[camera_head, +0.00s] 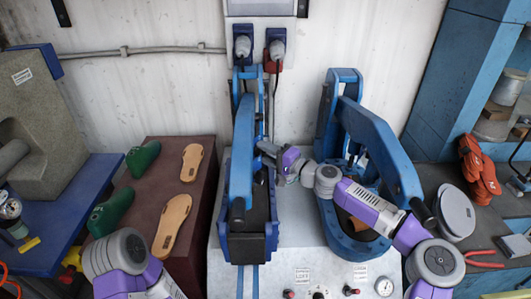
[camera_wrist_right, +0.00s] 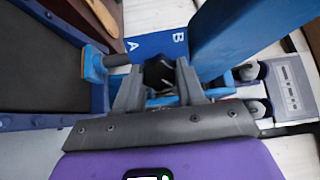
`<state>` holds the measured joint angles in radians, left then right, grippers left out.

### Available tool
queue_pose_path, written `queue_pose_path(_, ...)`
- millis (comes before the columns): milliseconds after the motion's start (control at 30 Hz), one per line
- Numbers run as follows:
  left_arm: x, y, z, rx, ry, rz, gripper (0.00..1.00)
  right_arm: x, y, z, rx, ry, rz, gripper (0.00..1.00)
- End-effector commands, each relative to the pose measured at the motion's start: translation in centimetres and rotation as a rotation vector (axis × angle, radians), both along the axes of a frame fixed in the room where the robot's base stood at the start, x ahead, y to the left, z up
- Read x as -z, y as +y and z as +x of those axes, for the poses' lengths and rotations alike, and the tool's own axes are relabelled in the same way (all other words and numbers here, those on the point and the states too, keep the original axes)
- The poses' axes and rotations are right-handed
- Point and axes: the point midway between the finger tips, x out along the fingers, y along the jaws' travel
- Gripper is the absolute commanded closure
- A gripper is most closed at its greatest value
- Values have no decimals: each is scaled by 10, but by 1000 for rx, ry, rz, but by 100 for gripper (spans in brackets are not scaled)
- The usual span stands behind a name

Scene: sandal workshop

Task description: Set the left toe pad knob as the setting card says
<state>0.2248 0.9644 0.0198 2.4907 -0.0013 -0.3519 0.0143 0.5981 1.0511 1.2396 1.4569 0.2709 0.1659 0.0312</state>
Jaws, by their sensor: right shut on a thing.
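My right gripper (camera_head: 268,150) reaches in from the right to the inner side of the left blue press (camera_head: 240,140). In the right wrist view its two grey fingers (camera_wrist_right: 158,82) are shut on a dark knob (camera_wrist_right: 158,70), which the fingers partly hide. Behind the knob is a blue plate (camera_wrist_right: 148,45) with the white letters A and B; which letter the knob points to cannot be told. Small pale labels (camera_head: 303,275) sit on the machine's front panel, too small to read. My left arm shows at bottom left, but its gripper is out of view.
The right blue press (camera_head: 350,130) stands under my right forearm. Several sandal soles (camera_head: 172,222) and green lasts (camera_head: 112,211) lie on a brown bench (camera_head: 205,200) at left. Orange sandals (camera_head: 478,170) and red pliers (camera_head: 484,258) are at right.

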Motion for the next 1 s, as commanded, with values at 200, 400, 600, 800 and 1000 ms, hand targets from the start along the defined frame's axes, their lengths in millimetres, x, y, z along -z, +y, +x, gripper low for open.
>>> queue_pose_path(200,0,0,0,0,0,0,57,1,0,0,-2,5,3,91)
queue_pose_path(400,0,0,0,0,0,0,57,1,0,0,-2,5,2,60)
queue_pose_path(600,0,0,0,0,0,0,57,1,0,0,-1,4,2,36)
queue_pose_path(800,0,0,0,0,0,0,57,0,0,0,0,3,2,36)
queue_pose_path(1000,-1,0,0,0,0,0,57,0,-11,-7,2,4,2,36)
